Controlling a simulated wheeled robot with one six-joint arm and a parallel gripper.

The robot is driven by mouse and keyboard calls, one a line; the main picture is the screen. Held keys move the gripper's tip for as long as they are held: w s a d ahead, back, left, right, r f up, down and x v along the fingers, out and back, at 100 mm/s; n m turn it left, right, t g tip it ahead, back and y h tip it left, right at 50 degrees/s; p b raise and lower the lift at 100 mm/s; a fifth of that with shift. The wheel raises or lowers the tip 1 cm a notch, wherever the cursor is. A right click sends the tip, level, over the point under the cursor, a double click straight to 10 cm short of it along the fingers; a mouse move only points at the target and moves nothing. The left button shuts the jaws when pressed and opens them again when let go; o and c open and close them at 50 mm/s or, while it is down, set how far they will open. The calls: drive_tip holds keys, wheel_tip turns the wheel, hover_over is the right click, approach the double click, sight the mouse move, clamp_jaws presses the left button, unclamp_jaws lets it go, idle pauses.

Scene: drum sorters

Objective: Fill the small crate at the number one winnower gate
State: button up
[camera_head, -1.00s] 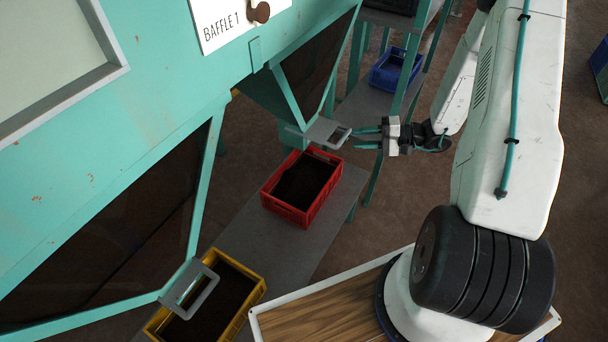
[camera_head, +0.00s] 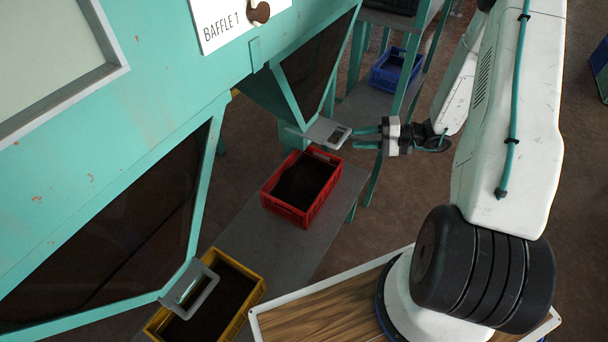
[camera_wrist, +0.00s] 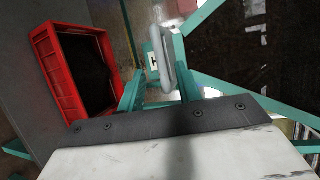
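The teal winnower (camera_head: 150,100) has a "BAFFLE 1" plate (camera_head: 228,22). A grey gate handle (camera_head: 318,129) sticks out from its far chute. My gripper (camera_head: 356,138) is open at the handle's right end, its teal fingers apart. In the wrist view the handle (camera_wrist: 166,58) lies ahead of my gripper (camera_wrist: 160,85), its near end close to the fingers; contact cannot be told. A red crate (camera_head: 327,203) stands below the handle on a grey bench, its inside dark; it also shows in the wrist view (camera_wrist: 48,78). I cannot tell whether the dark inside is grain or shadow.
A yellow crate (camera_head: 256,299) stands below a second grey gate handle (camera_head: 190,290) at the near chute. A blue crate (camera_head: 378,80) sits on another grey bench at the back. A teal post (camera_head: 407,75) stands behind my gripper. The grey bench (camera_head: 290,245) is clear between the crates.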

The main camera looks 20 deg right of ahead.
drive_tip(key=c, duration=0.3)
drive_tip(key=shift+s+d, duration=0.1)
drive_tip(key=shift+d, duration=0.2)
clamp_jaws()
drive_tip(key=s+d+m+t+h, duration=0.45)
drive_tip(key=s+m, duration=0.65)
drive_tip(key=m, duration=1.1)
drive_tip(key=w+r+x, duration=0.1)
drive_tip(key=r+x, duration=0.2)
drive_tip(key=x, duration=0.9)
drive_tip(key=shift+w+a+f+t, duration=0.2)
drive_tip(key=shift+w+f+t, duration=0.05)
drive_tip(key=shift+f+t, duration=0.2)
